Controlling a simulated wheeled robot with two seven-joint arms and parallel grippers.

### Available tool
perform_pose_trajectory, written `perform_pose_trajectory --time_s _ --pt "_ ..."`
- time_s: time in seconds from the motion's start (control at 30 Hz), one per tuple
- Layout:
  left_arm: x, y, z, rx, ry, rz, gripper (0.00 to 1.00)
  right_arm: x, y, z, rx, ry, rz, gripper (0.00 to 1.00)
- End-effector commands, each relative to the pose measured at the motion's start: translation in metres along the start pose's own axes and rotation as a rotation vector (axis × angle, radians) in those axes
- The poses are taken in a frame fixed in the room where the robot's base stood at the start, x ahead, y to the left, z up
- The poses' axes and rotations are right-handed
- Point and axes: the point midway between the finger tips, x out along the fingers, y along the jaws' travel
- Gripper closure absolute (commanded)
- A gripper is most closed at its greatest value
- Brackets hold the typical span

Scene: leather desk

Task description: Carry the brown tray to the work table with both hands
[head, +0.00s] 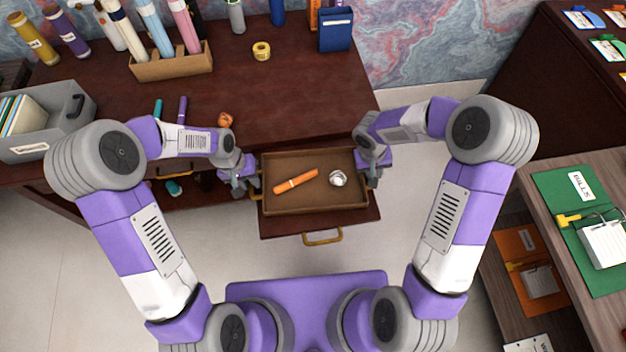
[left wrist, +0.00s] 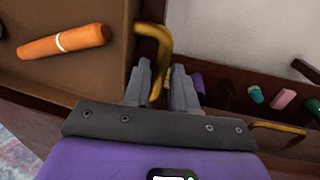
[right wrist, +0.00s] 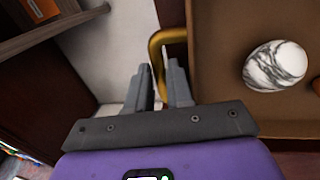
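The brown tray (head: 280,203) is level over a pulled-out drawer (head: 287,228) at the front of the dark desk. I cannot tell whether it touches the drawer. An orange marker-like stick (head: 296,181) and a white marbled round object (head: 338,178) lie in it. My left gripper (head: 246,180) is at the tray's left side, its fingers close around a gold handle (left wrist: 158,50). My right gripper (head: 373,172) is at the right side, its fingers close around the other gold handle (right wrist: 158,55). Both handles are mostly hidden in the head view.
The dark desk (head: 310,105) carries a grey file box (head: 70,120), a holder of rolls (head: 172,66), yellow tape (head: 261,51) and a blue box (head: 335,30). A side table (head: 570,250) with a green folder (head: 560,200) stands at the right. Bare floor shows around my base.

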Motion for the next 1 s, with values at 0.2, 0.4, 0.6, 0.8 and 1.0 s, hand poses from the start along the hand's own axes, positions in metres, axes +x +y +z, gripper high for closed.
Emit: perform_pose_trajectory --time_s 0.2,0.4,0.6,0.8,1.0 --pt "0.0003 -0.0001 0.0 0.0 0.0 0.0 0.74 0.0005 0.0002 0.0 0.0 0.0 0.0 0.79" --pt "0.0001 -0.0002 0.0 0.0 0.0 0.0 1.0 0.0003 0.0002 0.0 0.0 0.0 0.0 1.0" --pt "0.0 -0.0002 0.0 0.0 0.0 0.0 1.0 0.0001 0.0003 -0.0001 0.0 0.0 0.001 1.0" --pt "-0.0005 -0.0001 -0.0004 0.0 0.001 0.0 1.0 -0.0004 0.0004 -0.0005 0.0 0.001 0.001 1.0" --pt "-0.0053 0.0008 -0.0004 0.0 0.001 0.0 1.0 -0.0052 0.0014 -0.0005 0.001 0.001 0.001 1.0"
